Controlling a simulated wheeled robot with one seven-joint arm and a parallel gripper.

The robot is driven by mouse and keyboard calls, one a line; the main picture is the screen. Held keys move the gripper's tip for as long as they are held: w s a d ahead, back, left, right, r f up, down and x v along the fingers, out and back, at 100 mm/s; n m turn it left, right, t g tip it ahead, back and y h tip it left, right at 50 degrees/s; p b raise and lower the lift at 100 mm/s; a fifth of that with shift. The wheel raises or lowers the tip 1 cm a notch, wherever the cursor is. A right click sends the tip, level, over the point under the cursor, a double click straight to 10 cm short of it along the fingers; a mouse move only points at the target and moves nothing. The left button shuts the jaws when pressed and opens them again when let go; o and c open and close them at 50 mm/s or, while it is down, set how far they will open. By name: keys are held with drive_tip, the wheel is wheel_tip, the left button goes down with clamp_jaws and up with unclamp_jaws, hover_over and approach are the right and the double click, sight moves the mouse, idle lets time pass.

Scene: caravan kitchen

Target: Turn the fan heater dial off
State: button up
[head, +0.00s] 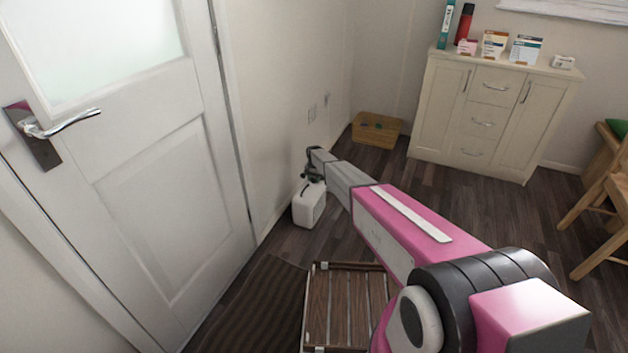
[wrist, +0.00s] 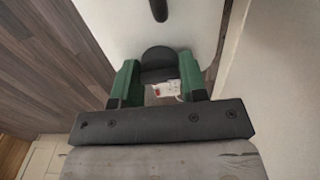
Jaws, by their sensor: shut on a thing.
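The fan heater (head: 309,208) is a small white box standing on the floor by the wall in the head view. Its white face (wrist: 125,30) fills the upper middle of the wrist view. My gripper (wrist: 158,72) reaches it from above, with green fingers on either side of a dark rounded dial (wrist: 157,56). The fingers are shut on the dial. In the head view my gripper (head: 313,176) is at the heater's top, and the dial is hidden there. The dial's setting cannot be read.
A white door (head: 170,190) with a metal handle stands at left. A slatted wooden rack (head: 338,300) and a dark mat (head: 255,310) lie in front. A wooden box (head: 376,130), a cream cabinet (head: 485,125) and a chair (head: 600,190) stand farther back. Open floor lies between.

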idle(0.4)
drive_tip(key=o, duration=0.9)
drive_tip(key=shift+o, duration=0.2)
drive_tip(key=shift+r, duration=0.1)
wheel_tip(320, 180, up, 11)
drive_tip(key=shift+f, duration=0.2)
drive_tip(key=s+d+r+n, duration=0.1)
drive_tip(key=s+d+r, duration=0.6)
drive_tip(key=s, duration=1)
drive_tip(key=s+d+r+n, duration=0.1)
drive_tip(key=s+d+r, duration=0.6)
drive_tip(key=s+d, duration=0.5)
drive_tip(key=s+d+r+n, duration=0.2)
drive_tip(key=s+d+r, duration=0.5)
drive_tip(key=s, duration=1.7)
drive_tip(key=d, duration=0.3)
drive_tip(key=shift+r, duration=0.25)
